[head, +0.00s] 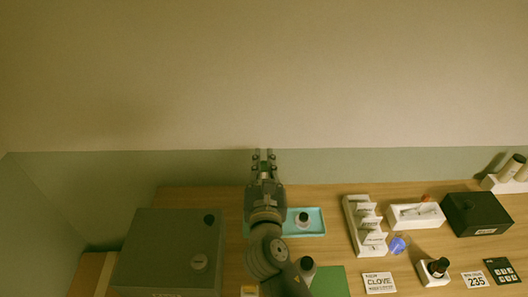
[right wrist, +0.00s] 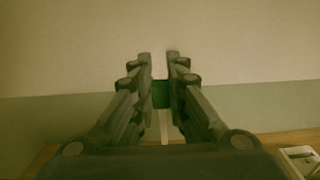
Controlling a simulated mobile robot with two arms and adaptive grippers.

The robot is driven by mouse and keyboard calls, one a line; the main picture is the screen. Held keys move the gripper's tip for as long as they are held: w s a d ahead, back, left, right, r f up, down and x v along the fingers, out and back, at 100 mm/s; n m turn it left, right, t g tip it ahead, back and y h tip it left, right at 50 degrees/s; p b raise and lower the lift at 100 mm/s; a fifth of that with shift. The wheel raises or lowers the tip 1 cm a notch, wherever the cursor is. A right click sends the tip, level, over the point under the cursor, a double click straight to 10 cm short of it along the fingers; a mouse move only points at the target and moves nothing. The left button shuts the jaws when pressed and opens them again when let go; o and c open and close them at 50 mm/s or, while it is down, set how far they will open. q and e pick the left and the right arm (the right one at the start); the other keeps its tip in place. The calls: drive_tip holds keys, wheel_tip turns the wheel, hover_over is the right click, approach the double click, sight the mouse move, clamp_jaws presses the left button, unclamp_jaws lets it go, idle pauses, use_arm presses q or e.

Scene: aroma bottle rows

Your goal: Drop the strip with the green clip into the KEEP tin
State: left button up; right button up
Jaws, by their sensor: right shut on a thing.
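My right gripper (head: 264,158) is raised in front of the wall, above the back of the table, with its fingers pointing away. Its fingers also show in the right wrist view (right wrist: 160,75), shut on a green clip (right wrist: 160,94). A pale narrow strip (right wrist: 164,128) shows just below the clip, between the fingers. In the head view only a bit of the green clip (head: 265,168) shows. I cannot read any KEEP mark; a black box (head: 466,222) with a round dark top feature stands at the right. My left gripper is not in view.
A large grey box (head: 150,258) stands at the left. A teal tray (head: 318,227) holds a bottle. A white stepped rack (head: 352,213), a white open tray (head: 416,224), a blue item (head: 398,244), a CLOVE card (head: 379,282) and a 235 card (head: 476,280) lie to the right.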

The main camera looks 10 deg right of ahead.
wheel_tip(320, 180, down, 7)
drive_tip(key=b, duration=0.6)
drive_tip(key=shift+f, duration=0.2)
drive_tip(key=shift+f+b, duration=0.8)
drive_tip(key=shift+b, duration=0.25)
drive_tip(key=o, duration=0.8)
drive_tip(key=shift+s, duration=0.1)
drive_tip(key=s, duration=0.3)
drive_tip(key=s+a, duration=0.1)
drive_tip(key=s, duration=0.2)
drive_tip(key=s+a, duration=0.1)
drive_tip(key=s, duration=0.2)
drive_tip(key=shift+s, duration=0.35)
